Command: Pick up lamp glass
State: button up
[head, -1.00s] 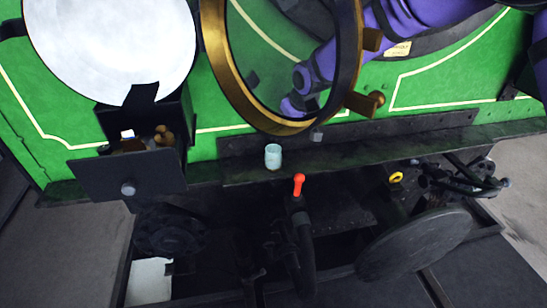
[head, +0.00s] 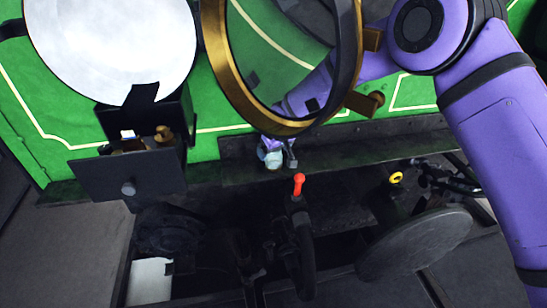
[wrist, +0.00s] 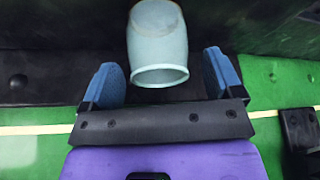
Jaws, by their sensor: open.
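The lamp glass (head: 271,158) is a small pale blue-green glass on the dark ledge, below the brass-rimmed ring. In the wrist view the lamp glass (wrist: 157,43) lies ahead, with its open rim facing me. My gripper (wrist: 166,76) is open, with one blue pad on each side of the rim end of the glass. Clear gaps show between the pads and the glass. In the head view my gripper (head: 277,152) is at the glass and partly hides it; the ring hides part of my arm.
The brass-rimmed ring (head: 232,90) hangs just above the ledge (head: 350,150). A dark open drawer (head: 130,178) juts out at the left under a large white disc (head: 110,45). A red-tipped lever (head: 299,184) stands below the ledge. A yellow ring (head: 396,178) is at the right.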

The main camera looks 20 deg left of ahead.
jog(key=shift+x, duration=1.3)
jog(key=shift+c, duration=0.5)
jog(key=c, duration=0.9)
jog(key=shift+r, duration=0.15)
jog(key=shift+c, duration=0.2)
